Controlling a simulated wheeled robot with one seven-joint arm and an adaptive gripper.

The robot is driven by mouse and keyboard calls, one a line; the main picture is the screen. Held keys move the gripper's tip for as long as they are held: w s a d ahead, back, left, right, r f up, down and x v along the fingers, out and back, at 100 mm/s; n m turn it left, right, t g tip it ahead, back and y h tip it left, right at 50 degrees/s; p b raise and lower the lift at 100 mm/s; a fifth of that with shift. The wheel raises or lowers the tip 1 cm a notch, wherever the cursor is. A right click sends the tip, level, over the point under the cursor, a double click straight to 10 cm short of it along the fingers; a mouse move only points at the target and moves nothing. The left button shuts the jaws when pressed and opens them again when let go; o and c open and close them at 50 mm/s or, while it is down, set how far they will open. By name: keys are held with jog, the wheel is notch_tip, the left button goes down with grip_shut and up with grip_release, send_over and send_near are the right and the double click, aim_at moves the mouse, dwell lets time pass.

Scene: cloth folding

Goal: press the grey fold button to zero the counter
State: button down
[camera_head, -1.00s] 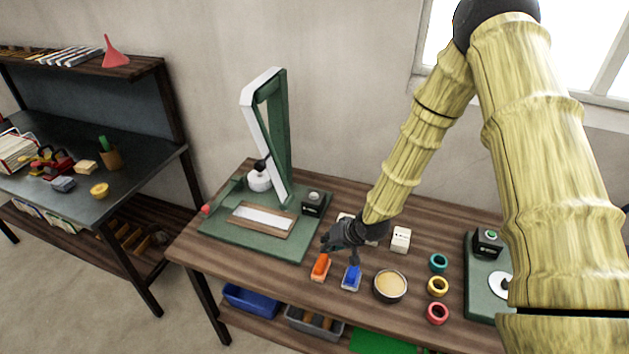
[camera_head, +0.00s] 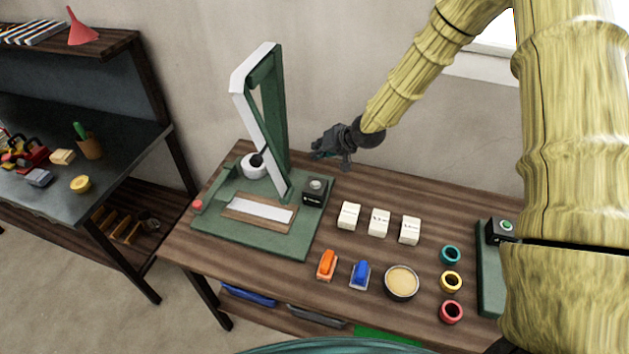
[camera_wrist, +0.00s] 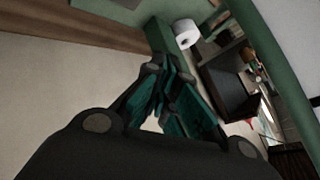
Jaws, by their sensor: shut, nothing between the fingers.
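A small black box (camera_head: 314,195) stands at the right of the green press base (camera_head: 285,240), with a round grey button (camera_head: 317,184) on top. A second black box (camera_head: 500,233) with a green-topped button sits on another green base at the far right, partly hidden by my arm. My gripper (camera_head: 318,150) is shut and empty, in the air above and behind the grey button, right of the upright press frame (camera_head: 272,115), and touches nothing that I can see. In the wrist view its dark and teal fingers (camera_wrist: 163,85) show close together; the grey button is not clear there.
Three white blocks (camera_head: 379,223), an orange stamp (camera_head: 327,265), a blue stamp (camera_head: 360,274), a round tin (camera_head: 401,282) and coloured rings (camera_head: 451,282) lie on the wooden table (camera_head: 300,288).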

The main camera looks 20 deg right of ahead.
aim_at(317, 181)
jog(key=shift+f, duration=0.15)
jog(key=shift+f+b, duration=2.9)
jog(key=shift+f, duration=1.4)
jog(key=shift+f, duration=0.4)
jog(key=shift+a+f+b, duration=0.1)
jog(key=shift+f+b, duration=0.3)
jog(key=shift+f, duration=0.05)
jog(key=shift+r+p, duration=0.6)
jog(key=shift+r, duration=0.3)
jog(key=shift+r, duration=0.1)
jog(key=shift+r+p, duration=1.6)
jog(key=shift+r, duration=0.8)
